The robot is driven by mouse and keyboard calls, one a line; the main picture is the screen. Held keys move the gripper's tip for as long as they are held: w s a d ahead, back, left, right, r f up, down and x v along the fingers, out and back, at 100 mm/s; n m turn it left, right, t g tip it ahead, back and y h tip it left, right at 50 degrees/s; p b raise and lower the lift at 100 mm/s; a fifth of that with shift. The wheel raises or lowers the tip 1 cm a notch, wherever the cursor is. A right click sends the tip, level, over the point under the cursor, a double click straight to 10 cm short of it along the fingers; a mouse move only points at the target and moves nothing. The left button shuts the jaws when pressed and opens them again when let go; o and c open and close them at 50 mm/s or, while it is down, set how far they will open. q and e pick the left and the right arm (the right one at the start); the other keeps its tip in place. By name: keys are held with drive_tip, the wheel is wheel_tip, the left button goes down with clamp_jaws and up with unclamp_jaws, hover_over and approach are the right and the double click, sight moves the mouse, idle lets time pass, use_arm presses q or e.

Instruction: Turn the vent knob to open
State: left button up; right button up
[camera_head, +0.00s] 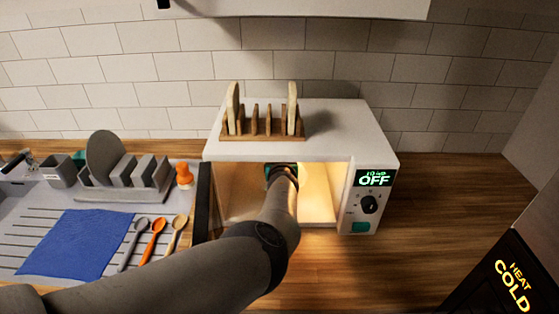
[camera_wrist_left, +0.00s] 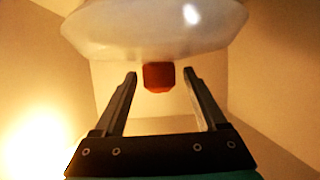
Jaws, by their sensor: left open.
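A red vent knob (camera_wrist_left: 158,77) sticks out from a pale, translucent rounded cover (camera_wrist_left: 155,28) in the left wrist view. My left gripper (camera_wrist_left: 160,80) is open, with one fingertip on each side of the knob in the picture and a gap on both sides. I cannot tell whether the fingertips are level with the knob or short of it. In the head view my left arm reaches into the open, lit microwave (camera_head: 300,140); the fingers, cover and knob are hidden there. My right gripper is not in view.
The microwave door (camera_head: 203,203) stands open at the left of the cavity. The microwave panel (camera_head: 370,200) reads "OFF". A wooden toast rack (camera_head: 262,136) stands on top. A blue cloth (camera_head: 75,243) and several spoons lie at left. The counter (camera_head: 450,210) at right is clear.

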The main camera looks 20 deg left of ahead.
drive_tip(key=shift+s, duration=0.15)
use_arm(q)
drive_tip(key=shift+c, duration=1.3)
clamp_jaws()
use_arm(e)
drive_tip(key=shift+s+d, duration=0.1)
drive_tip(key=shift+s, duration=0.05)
